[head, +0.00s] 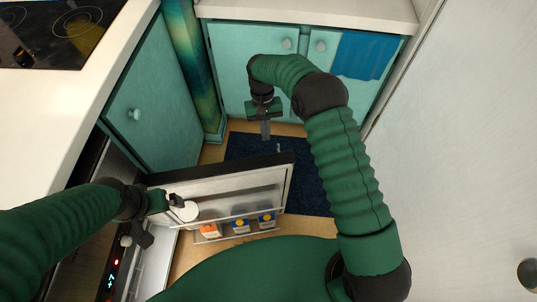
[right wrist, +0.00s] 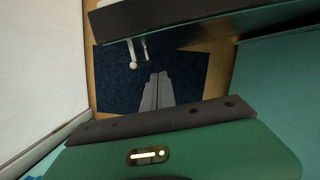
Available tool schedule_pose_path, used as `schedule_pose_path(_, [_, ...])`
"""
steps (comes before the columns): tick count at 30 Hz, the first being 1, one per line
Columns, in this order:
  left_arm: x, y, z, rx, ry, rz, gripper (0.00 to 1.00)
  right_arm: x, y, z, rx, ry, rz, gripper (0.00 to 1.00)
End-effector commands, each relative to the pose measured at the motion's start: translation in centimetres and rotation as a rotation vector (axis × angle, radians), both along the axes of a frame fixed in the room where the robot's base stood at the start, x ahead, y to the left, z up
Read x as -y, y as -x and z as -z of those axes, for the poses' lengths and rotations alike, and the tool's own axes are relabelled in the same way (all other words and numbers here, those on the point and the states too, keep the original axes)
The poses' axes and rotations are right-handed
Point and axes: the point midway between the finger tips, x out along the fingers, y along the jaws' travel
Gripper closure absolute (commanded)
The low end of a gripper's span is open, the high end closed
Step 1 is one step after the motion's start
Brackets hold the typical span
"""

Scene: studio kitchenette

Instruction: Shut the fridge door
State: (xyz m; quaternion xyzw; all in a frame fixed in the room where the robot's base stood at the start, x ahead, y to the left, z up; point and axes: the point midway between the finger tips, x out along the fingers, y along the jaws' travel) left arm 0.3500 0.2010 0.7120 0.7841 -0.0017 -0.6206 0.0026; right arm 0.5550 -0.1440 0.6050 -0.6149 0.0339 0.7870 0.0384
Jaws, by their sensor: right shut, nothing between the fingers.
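The fridge door (head: 225,180) stands open in the head view, its white inner side and shelves facing me. In the right wrist view its dark outer side (right wrist: 190,14) crosses the top, with what looks like a pale handle (right wrist: 138,52) below. My right gripper (head: 266,130) is shut and empty, pointing down beyond the door's far side, apart from it; its fingers also show in the right wrist view (right wrist: 157,90). My left gripper (head: 174,200) is at the inner side of the door near the hinge end; whether it touches and whether it is open are unclear.
Cartons and bottles (head: 239,225) stand in the door's lower shelf. A dark blue mat (head: 305,185) lies on the floor beyond the door. Teal cabinets (head: 235,60) close off the back, a counter (head: 115,60) the left, and a white wall (head: 460,150) the right.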

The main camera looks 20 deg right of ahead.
Motion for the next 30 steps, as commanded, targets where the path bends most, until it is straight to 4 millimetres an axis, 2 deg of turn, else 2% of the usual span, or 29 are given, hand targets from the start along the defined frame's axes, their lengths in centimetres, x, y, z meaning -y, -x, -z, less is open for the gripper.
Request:
schedule_pose_path(1, [0.0, 0.0, 0.7, 0.0, 0.0, 0.0, 0.0, 0.1, 0.3, 1.6, -0.004, 0.0, 0.001, 1.0])
schedule_pose_path(7, [0.0, 0.0, 2.0, 0.0, 0.0, 0.001, 0.0, 0.0, 1.4, 5.8, -0.002, 0.0, 0.001, 1.0])
schedule_pose_path(12, [0.0, 0.0, 2.3, 0.0, 0.0, 0.001, 0.0, -0.3, 4.0, 5.3, 0.001, 0.0, -0.001, 1.0])
schedule_pose_path(15, [0.0, 0.0, 2.4, 0.001, 0.0, 0.001, 0.0, -0.4, 4.9, 5.3, 0.001, 0.0, 0.0, 1.0])
schedule_pose_path(30, [0.0, 0.0, 2.3, 0.0, 0.0, 0.001, 0.0, -0.5, 5.3, 5.2, 0.001, 0.0, 0.002, 1.0])
